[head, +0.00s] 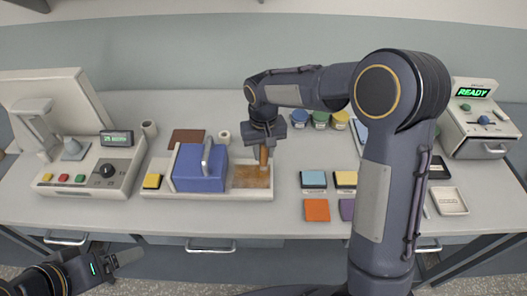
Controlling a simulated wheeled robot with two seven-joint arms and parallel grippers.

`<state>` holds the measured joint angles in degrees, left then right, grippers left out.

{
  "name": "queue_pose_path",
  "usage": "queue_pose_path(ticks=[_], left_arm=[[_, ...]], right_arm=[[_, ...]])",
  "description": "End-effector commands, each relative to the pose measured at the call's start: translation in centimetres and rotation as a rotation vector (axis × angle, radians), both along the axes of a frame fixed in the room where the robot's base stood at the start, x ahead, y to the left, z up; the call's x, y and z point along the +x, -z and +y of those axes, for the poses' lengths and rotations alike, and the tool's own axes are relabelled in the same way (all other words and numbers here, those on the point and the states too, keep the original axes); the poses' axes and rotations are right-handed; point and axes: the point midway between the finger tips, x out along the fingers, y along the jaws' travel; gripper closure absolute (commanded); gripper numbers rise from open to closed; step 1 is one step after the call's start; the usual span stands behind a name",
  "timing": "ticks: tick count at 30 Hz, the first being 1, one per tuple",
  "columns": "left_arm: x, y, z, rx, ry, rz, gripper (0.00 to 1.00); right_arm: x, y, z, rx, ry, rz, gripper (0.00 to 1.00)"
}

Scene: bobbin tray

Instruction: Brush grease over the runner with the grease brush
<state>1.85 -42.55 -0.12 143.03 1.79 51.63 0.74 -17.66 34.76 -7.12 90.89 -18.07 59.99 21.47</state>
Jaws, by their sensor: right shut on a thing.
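My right gripper (265,138) points down and is shut on the grease brush (264,156), whose orange-brown handle stands about upright. The brush's lower end is at the brown strip (246,183) at the right of a long white base (206,195); whether it touches is too small to tell. This strip looks like the runner, though I cannot be sure. A blue block (199,184) with a grey handle sits on the base, left of the strip. My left gripper (128,256) is low at the left, in front of the table, apart from everything; its finger gap is unclear.
A control box (85,180) with coloured buttons stands at the left, and a machine reading READY (478,117) at the right. Coloured pads, including an orange one (316,210), lie right of the base. Several jars (320,119) stand behind. The table's front left is clear.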

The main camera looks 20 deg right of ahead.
Motion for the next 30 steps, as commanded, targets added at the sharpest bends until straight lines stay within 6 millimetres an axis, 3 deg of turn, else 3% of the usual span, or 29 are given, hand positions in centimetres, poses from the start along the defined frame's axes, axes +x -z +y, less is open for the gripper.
queue_pose_path(ticks=[11, 30], left_arm=[[0.0, -0.4, 0.0, 0.0, 0.0, 0.0, 0.18], [0.0, 0.2, 0.0, 0.0, 0.0, 0.0, 0.18]], right_arm=[[1.4, 0.1, -0.4, 0.0, 0.001, 0.0, 0.97], [-0.9, 0.0, 0.3, 0.0, -0.001, -0.001, 0.97]])
